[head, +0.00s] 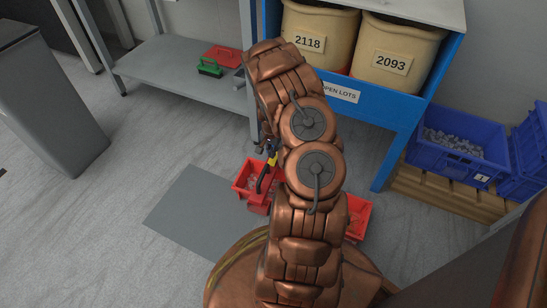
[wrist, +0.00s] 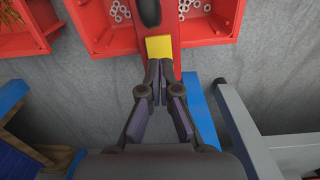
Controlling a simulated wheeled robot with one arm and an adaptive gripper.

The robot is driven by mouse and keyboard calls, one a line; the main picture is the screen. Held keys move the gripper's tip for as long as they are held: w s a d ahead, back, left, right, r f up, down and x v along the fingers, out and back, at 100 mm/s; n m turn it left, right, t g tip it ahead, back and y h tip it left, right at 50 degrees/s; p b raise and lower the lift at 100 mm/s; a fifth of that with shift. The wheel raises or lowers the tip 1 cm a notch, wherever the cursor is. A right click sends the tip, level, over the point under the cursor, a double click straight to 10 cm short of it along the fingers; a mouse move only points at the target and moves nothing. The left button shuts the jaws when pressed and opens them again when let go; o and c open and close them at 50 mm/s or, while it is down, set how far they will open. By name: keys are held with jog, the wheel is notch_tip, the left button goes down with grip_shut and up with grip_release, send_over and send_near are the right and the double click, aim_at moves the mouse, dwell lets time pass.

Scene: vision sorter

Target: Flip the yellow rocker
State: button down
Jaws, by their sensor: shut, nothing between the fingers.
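The yellow rocker (wrist: 159,48) is a small yellow block on a red part between two red bins in the wrist view. A dark rounded part is just above it, partly cut off by the frame. My gripper (wrist: 159,84) is shut and empty, its fingertips right at the rocker's lower edge; I cannot tell whether they touch it. In the head view a small yellow patch, likely the rocker (head: 272,160), shows beside my arm above a red bin. My arm hides much of the area around it there, and my fingers are hard to make out.
Red bins (wrist: 206,37) with pale rings flank the rocker. A blue rack (head: 400,122) with labelled tan tubs stands behind my arm, near a grey bench (head: 180,68). Blue crates (head: 423,150) sit on a pallet at right. Grey floor at left is open up to a bin (head: 50,100).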

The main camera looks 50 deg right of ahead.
aim_at(272, 161)
jog(key=shift+r+p, duration=0.6)
jog(key=shift+r, duration=1.2)
jog(key=shift+r, duration=0.15)
jog(key=s+a+r+n+p, duration=0.15)
jog(key=a+r+p, duration=0.5)
jog(key=r, duration=0.85)
jog(key=s+a+r+n+p, duration=0.1)
jog(key=a+r+n+p, duration=0.2)
jog(key=a+r+p, duration=0.8)
jog(key=s+a+r+n+p, duration=0.15)
jog(key=r+p, duration=0.25)
jog(key=r, duration=1.6)
jog(key=s+a+r+n+p, duration=0.3)
jog(key=s+a+r+p, duration=0.3)
jog(key=r, duration=0.4)
jog(key=s+a+r+n+g+p, duration=0.1)
jog(key=s+a+r+n+p, duration=0.2)
jog(key=s+a+r+p, duration=0.3)
jog(key=s+a+r+n+p, duration=0.2)
jog(key=s+a+r+p, duration=0.4)
jog(key=r, duration=0.8)
jog(key=s+p, duration=0.2)
jog(key=s, duration=0.1)
jog(key=shift+s+n+g+p, duration=0.2)
jog(key=shift+n+g+p, duration=0.15)
jog(key=shift+n+g, duration=0.05)
